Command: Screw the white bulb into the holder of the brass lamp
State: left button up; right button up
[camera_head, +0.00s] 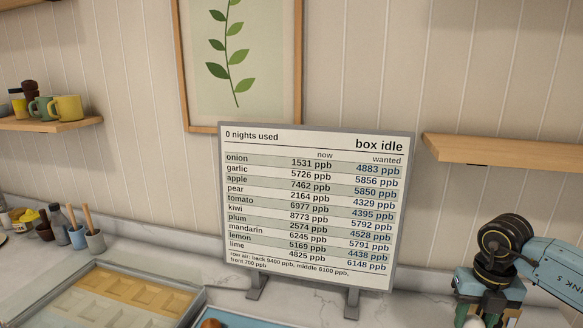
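I see no white bulb and no brass lamp that I can make out in the head view. My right gripper (488,318) hangs at the bottom right corner, pointing down below a teal and black wrist. Its fingertips run out of the bottom edge, so whether it is open or shut does not show. Small pale and greenish shapes show at its fingers, too cut off to name. My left gripper is not in view.
A display board (315,205) headed "box idle" lists foods and ppb values, standing on the marble counter (275,308). A tray with square hollows (48,308) lies at lower left. Cups with brushes (95,240) stand behind it. Wall shelves (505,151) hang at both sides.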

jog(key=shift+m, duration=1.1)
jog(key=m+p, duration=0.1)
jog(key=m, duration=0.1)
jog(key=shift+m, duration=0.4)
jog(key=shift+m+p, duration=0.5)
jog(key=shift+m, duration=0.6)
jog(key=shift+m, duration=0.4)
jog(key=o, duration=0.6)
